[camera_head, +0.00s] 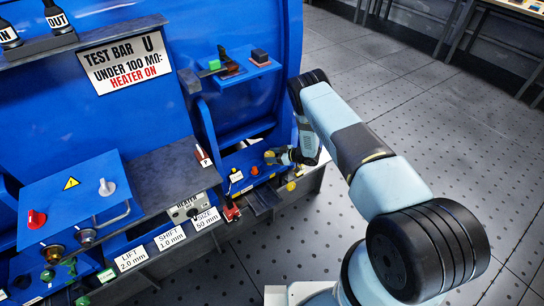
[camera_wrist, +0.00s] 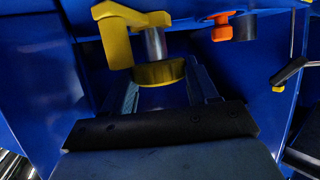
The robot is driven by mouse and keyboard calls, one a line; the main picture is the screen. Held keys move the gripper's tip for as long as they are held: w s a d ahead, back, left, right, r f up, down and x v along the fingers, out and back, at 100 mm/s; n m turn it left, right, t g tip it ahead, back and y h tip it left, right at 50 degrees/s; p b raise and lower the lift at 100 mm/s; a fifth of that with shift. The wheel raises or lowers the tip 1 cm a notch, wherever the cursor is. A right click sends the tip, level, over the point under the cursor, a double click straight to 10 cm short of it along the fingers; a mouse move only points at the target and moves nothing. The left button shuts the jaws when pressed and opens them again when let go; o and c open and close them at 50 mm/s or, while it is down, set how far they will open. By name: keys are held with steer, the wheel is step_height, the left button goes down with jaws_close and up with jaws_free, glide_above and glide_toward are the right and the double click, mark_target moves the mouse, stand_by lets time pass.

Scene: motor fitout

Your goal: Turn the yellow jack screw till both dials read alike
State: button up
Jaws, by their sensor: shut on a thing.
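The yellow jack screw (camera_wrist: 160,73) shows in the wrist view as a round yellow head on a grey shaft, below a yellow bracket (camera_wrist: 118,24). My gripper (camera_wrist: 163,88) has a finger on each side of the round head and is shut on it. In the head view my gripper (camera_head: 273,157) reaches in low at the blue machine's right side, by a yellow part, and hides much of the spot. I cannot make out the two dials or their readings in either view.
An orange knob (camera_wrist: 222,25) sits right of the screw, with a black-and-yellow lever (camera_wrist: 290,72) farther right. The blue machine (camera_head: 90,90) has a dark shelf (camera_head: 165,180) and a small ledge (camera_head: 245,68) with parts. The floor (camera_head: 420,130) at right is open.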

steer(key=shift+d, duration=0.1)
steer(key=o, duration=1.1)
steer(key=shift+c, duration=0.2)
steer(key=v, duration=1.3)
steer(key=shift+d, duration=0.4)
steer(key=shift+s, duration=0.1)
